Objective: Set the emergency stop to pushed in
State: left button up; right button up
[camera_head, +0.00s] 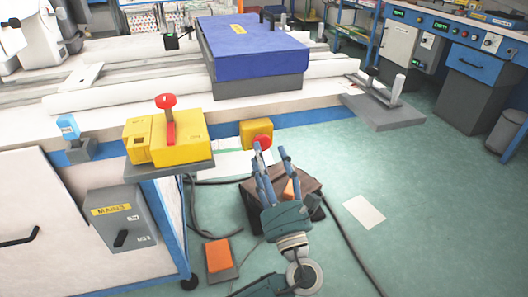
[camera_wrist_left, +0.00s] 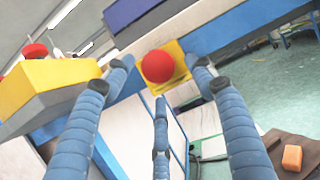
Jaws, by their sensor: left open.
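The emergency stop is a red round button on a yellow box (camera_head: 250,128), fixed at the table's front edge. Its red cap (camera_head: 263,142) is partly covered by a fingertip in the head view. In the left wrist view the red button (camera_wrist_left: 158,66) shows whole, ahead of my fingers, with yellow around it. My left gripper (camera_head: 271,153) is open and empty, its blue fingers pointing at the button. I cannot tell whether a finger touches the button, or how far in it sits. My right gripper is not in view.
A yellow box with a red lever (camera_head: 170,120) stands left of the button. A grey mains switch box (camera_head: 122,222) hangs below it. Green floor is open at right.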

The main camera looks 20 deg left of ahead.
pick_arm(q)
jog(key=v, duration=0.9)
jog(key=shift+s+d, duration=0.2)
jog(key=shift+s, duration=0.1)
jog(key=shift+f, duration=0.2)
